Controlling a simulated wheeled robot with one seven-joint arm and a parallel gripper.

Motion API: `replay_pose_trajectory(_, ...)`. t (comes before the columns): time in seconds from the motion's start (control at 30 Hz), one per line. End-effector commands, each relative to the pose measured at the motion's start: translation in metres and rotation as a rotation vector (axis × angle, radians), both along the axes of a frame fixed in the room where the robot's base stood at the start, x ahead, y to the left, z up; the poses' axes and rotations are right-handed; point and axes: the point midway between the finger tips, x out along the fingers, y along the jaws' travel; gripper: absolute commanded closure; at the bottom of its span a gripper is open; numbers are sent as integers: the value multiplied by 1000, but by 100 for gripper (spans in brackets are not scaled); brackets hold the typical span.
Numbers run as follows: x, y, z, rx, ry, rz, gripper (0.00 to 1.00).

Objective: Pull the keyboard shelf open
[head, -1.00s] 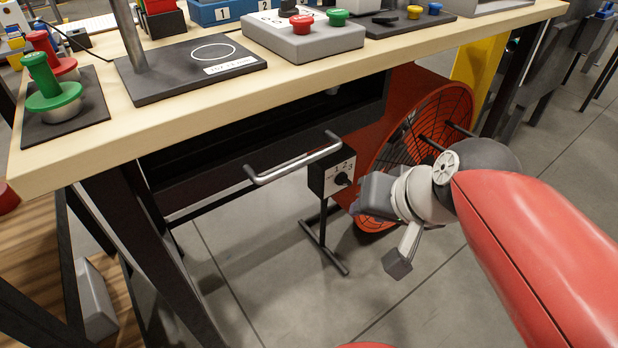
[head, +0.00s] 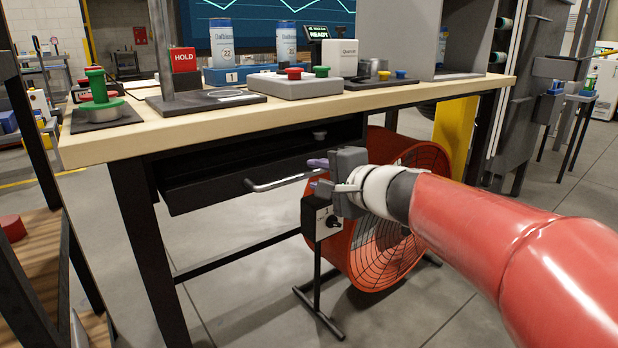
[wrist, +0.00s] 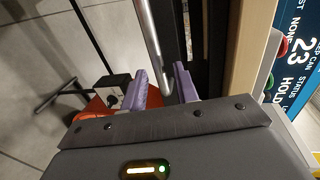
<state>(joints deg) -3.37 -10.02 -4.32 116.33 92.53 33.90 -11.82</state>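The keyboard shelf (head: 215,187) is a black tray under the wooden tabletop, with a silver bar handle (head: 285,183) on its front. My gripper (head: 319,173) is at the right end of this handle, its purple fingertips spread one above the other in the head view. In the wrist view, the handle (wrist: 150,40) runs down between the two open purple fingers (wrist: 162,86), with a gap visible on each side. No firm grip on the bar shows. The inside of the shelf is mostly dark.
A red fan (head: 385,235) stands on the floor behind and below my gripper, with a black control box (head: 322,218) on a stand close beneath. The wooden tabletop (head: 150,133) above carries a button box (head: 300,86) and cans. Floor in front of the shelf is clear.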

Motion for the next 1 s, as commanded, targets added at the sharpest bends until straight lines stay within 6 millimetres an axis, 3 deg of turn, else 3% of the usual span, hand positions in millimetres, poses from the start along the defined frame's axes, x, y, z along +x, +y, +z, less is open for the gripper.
replay_pose_trajectory(0.2,21,15,-6,0,1,2,70)
replay_pose_trajectory(0.53,25,18,-7,-1,0,1,70)
replay_pose_trajectory(0.8,25,18,-6,-1,0,1,100)
replay_pose_trajectory(1.0,25,18,-7,-1,0,1,100)
